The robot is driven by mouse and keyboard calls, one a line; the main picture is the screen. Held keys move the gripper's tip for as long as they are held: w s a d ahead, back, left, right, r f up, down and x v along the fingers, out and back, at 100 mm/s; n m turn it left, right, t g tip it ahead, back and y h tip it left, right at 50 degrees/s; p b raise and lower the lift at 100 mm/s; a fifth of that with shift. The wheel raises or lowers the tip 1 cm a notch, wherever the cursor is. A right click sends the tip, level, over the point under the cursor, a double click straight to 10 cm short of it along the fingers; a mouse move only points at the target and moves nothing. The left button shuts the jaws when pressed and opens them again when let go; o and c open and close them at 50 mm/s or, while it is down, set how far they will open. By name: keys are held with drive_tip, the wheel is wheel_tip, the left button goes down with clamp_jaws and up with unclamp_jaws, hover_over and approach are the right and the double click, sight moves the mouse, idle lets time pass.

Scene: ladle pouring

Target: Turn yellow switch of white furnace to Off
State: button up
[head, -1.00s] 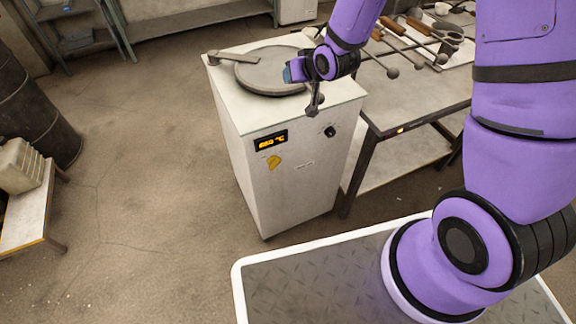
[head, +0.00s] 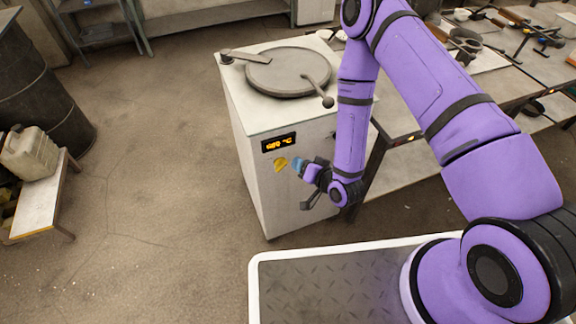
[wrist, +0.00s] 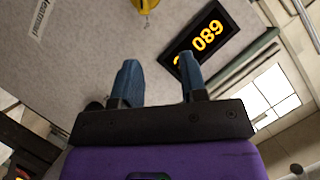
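The white furnace (head: 268,205) stands on the floor, with its front facing my base. The yellow switch (head: 281,164) is on its front below the lit orange display (head: 279,143). The switch also shows, partly cut off, at the top of the wrist view (wrist: 147,4), where the display (wrist: 200,42) appears rotated. My gripper (head: 297,164) is in front of the panel, just right of the switch in the head view. In the wrist view the two blue fingers (wrist: 158,62) are apart with nothing between them. The fingers appear clear of the switch.
A round dark lid (head: 288,70) with handles covers the furnace top. A metal table (head: 408,122) with tools stands right of the furnace. A black barrel (head: 40,90) and a low bench (head: 35,212) with a canister are at the left. The floor between is clear.

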drive_tip(key=m, duration=0.1)
approach(284, 167)
drive_tip(key=shift+t, duration=0.4)
drive_tip(key=x, duration=0.9)
drive_tip(key=shift+s+a+f, duration=0.1)
drive_tip(key=shift+a+f, duration=0.05)
drive_tip(key=shift+f, duration=0.05)
drive_tip(key=shift+c, duration=0.4)
clamp_jaws()
